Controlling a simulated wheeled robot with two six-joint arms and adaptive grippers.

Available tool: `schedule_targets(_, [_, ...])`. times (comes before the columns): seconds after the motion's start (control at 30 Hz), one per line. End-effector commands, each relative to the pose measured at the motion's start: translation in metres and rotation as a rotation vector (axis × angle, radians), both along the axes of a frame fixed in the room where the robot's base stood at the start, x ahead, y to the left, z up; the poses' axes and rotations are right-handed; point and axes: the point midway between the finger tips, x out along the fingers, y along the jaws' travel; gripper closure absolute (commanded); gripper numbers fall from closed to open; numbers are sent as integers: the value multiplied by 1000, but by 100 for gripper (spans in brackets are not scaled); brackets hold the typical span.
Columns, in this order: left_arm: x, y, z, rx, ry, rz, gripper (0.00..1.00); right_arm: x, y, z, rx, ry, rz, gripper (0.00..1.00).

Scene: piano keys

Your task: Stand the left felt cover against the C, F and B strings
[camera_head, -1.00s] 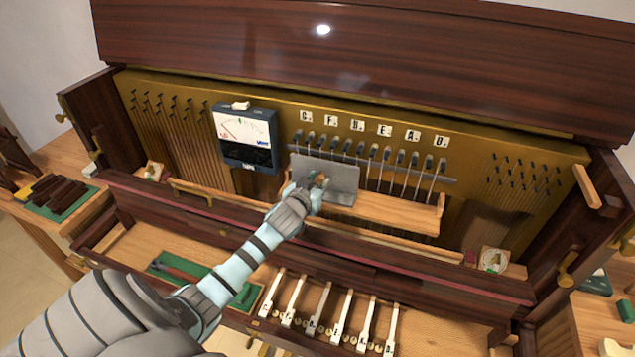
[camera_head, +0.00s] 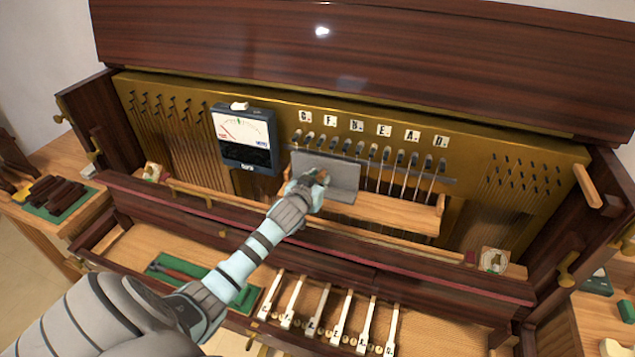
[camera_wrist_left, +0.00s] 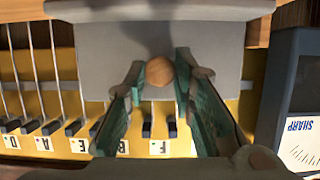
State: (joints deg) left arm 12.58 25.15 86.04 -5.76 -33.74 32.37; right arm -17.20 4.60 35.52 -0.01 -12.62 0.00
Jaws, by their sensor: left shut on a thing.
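The left felt cover is a grey, roughly upright panel (camera_head: 343,180) with a wooden knob (camera_wrist_left: 159,71). It is in front of the strings under the C, F and B labels (camera_head: 331,121) and hides their lower parts. My left gripper (camera_head: 319,178) is shut on the knob from the front. The wrist view shows the knob between its green-padded fingers (camera_wrist_left: 160,88) and the grey panel (camera_wrist_left: 215,65) behind. The cover's lower edge is close to the wooden ledge (camera_head: 400,212). I cannot tell whether it touches the ledge or the strings. My right gripper is not in view.
A SHARP-marked meter (camera_head: 246,140) stands just left of the cover. The E, A and D strings (camera_head: 405,180) are bare to the right. White keys (camera_head: 318,310) and a green tray (camera_head: 165,268) lie below the dark rail (camera_head: 400,262).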

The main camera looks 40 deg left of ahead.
Motion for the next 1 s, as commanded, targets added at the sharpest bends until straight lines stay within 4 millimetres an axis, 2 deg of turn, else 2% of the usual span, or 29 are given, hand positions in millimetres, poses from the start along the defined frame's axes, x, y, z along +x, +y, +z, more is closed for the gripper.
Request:
schedule_targets(0.83, [16, 6, 0, 0, -2, 0, 100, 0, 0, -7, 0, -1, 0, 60])
schedule_targets(0.87, [17, 6, 0, 0, -2, 0, 75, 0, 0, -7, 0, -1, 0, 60])
schedule_targets(1.0, [16, 6, 0, 0, -1, 0, 53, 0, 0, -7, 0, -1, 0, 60])
